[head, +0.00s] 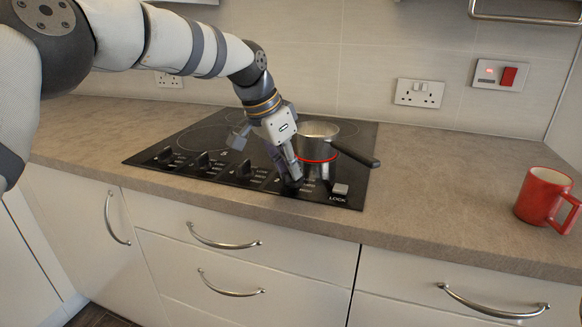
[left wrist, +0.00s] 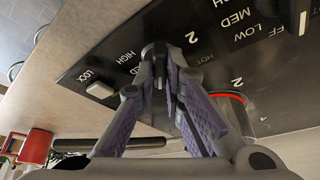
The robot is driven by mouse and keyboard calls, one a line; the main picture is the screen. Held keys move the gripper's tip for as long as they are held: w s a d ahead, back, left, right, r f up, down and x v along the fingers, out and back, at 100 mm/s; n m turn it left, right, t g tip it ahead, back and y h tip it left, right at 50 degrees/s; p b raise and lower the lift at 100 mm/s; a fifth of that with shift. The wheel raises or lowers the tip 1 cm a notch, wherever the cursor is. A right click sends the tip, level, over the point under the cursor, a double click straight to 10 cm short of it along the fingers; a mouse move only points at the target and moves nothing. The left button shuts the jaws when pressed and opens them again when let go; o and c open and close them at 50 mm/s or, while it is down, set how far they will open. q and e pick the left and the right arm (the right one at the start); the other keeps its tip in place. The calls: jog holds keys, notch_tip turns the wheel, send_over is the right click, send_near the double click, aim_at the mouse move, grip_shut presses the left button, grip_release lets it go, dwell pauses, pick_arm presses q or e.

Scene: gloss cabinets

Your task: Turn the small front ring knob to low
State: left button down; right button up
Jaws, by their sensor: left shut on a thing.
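The black glass hob (head: 150,158) is set into the worktop, with a row of dark knobs along its front edge. My left gripper (head: 291,178) reaches down to the rightmost knob (head: 291,187), beside the LOCK button (head: 340,189). In the left wrist view its fingers (left wrist: 160,58) are shut on this dark knob, which they mostly hide. My right gripper is out of view.
The saucepan's dark handle (head: 355,153) sticks out to the right, close to my left gripper. Other knobs (head: 243,171) stand to the left. A red mug (head: 535,195) is on the worktop at the far right, with clear worktop between it and the hob.

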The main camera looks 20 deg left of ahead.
pick_arm(q)
jog(key=shift+f+m, duration=0.1)
jog(key=shift+m, duration=0.3)
jog(key=c, duration=1.7)
grip_release()
jog(key=v, duration=1.2)
jog(key=shift+w+a, duration=0.1)
jog(key=shift+w, duration=0.05)
